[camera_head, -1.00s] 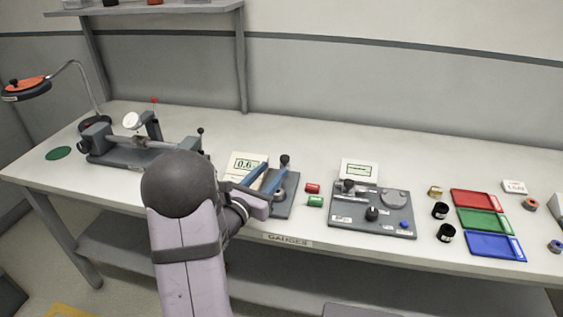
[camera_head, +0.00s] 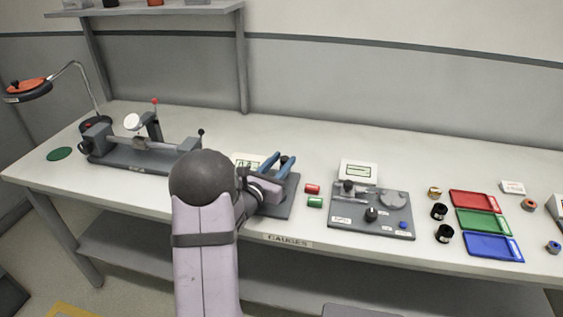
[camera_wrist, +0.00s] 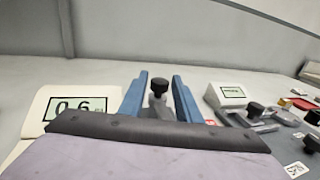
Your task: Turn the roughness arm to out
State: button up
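My gripper (camera_head: 280,160) is open. Its two blue fingers stand apart over the left gauge plate (camera_head: 287,205), and no held object shows. In the wrist view the gripper (camera_wrist: 160,76) has a black knob (camera_wrist: 158,87) on a grey post showing in the gap between its fingers; I cannot tell contact. A right gauge plate (camera_head: 343,220) bears a grey arm with a dark knob (camera_head: 349,187), a round grey disc (camera_head: 393,199) and a front black knob (camera_head: 371,214). No readable label tells which gauge is the roughness one.
A display (camera_wrist: 85,105) reading 0.6 stands left of my gripper; another display (camera_head: 358,171) stands behind the right plate. Coloured trays (camera_head: 485,222) are at right, a bench fixture (camera_head: 130,158) at left.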

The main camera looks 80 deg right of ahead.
grip_shut()
jog(key=shift+s+t+b, duration=0.1)
jog(key=shift+t+b, duration=0.2)
jog(key=shift+b, duration=0.15)
jog(key=shift+n+t+b, duration=0.3)
jog(key=shift+n, duration=0.1)
jog(key=shift+n+t+b, duration=0.3)
jog(key=shift+t+b, duration=0.05)
jog(key=shift+t, duration=0.05)
